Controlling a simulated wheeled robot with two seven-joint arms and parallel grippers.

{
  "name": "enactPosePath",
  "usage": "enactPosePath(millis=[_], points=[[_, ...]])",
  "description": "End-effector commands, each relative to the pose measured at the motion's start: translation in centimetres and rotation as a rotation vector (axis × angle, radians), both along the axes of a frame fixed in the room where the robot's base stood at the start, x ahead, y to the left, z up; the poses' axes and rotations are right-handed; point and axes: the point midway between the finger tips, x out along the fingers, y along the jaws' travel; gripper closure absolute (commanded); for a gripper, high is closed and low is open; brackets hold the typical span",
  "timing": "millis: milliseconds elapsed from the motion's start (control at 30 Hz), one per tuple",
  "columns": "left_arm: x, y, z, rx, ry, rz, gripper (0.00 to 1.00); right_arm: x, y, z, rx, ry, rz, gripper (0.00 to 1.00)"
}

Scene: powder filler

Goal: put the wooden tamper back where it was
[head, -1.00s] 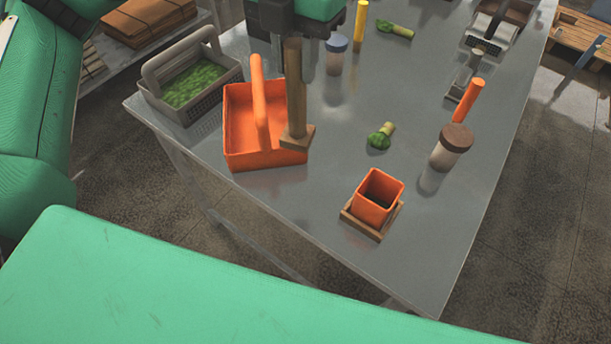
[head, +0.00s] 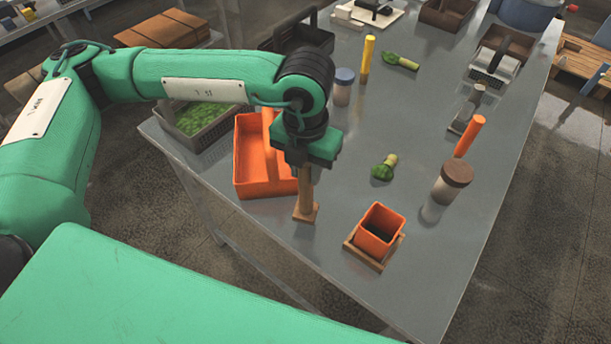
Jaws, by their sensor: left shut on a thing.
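The wooden tamper (head: 305,192) is upright, with its square foot lowest. My left gripper (head: 306,165) is shut on its upper part, and the gripper hides the top of the handle. The foot is just right of the orange caddy's front corner, at or just above the table; I cannot tell whether it touches. The orange caddy (head: 250,172) with a handle stands behind and left of it, partly hidden by my gripper. An orange square cup (head: 380,229) sits in a wooden tray (head: 364,257) to the right. My right gripper is not in view.
A grey basket of green stuff (head: 208,121) stands behind my left arm. The metal table (head: 345,180) is clear between tamper and whisk-like item.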

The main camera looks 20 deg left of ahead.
Motion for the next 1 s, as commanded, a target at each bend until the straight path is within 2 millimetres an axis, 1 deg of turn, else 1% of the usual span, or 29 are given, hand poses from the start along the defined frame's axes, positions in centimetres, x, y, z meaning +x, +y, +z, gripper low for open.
enactPosePath(millis=[200,300,567,733,767,833,867,1000], points=[[-0.1,0.0,-3.1,0.002,0.004,0.001,0.93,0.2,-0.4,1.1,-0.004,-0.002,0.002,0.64],[0.0,0.1,-3.9,0.002,0.002,0.0,0.93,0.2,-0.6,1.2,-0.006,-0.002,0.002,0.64],[0.0,0.0,-4.1,0.001,0.0,-0.001,0.93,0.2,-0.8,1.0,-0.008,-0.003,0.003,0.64],[0.0,0.0,-4.5,0.001,0.001,-0.001,0.93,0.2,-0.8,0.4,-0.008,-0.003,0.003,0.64],[0.0,0.0,-4.4,0.001,0.001,-0.001,0.67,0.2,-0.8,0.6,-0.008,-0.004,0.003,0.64],[0.0,0.0,-4.3,0.001,0.001,-0.001,0.53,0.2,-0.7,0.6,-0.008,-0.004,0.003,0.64],[0.0,0.0,-4.3,0.001,0.001,-0.001,0.51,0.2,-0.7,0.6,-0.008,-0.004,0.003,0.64],[0.0,0.0,-4.3,0.001,0.001,-0.001,0.51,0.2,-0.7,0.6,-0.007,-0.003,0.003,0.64]])
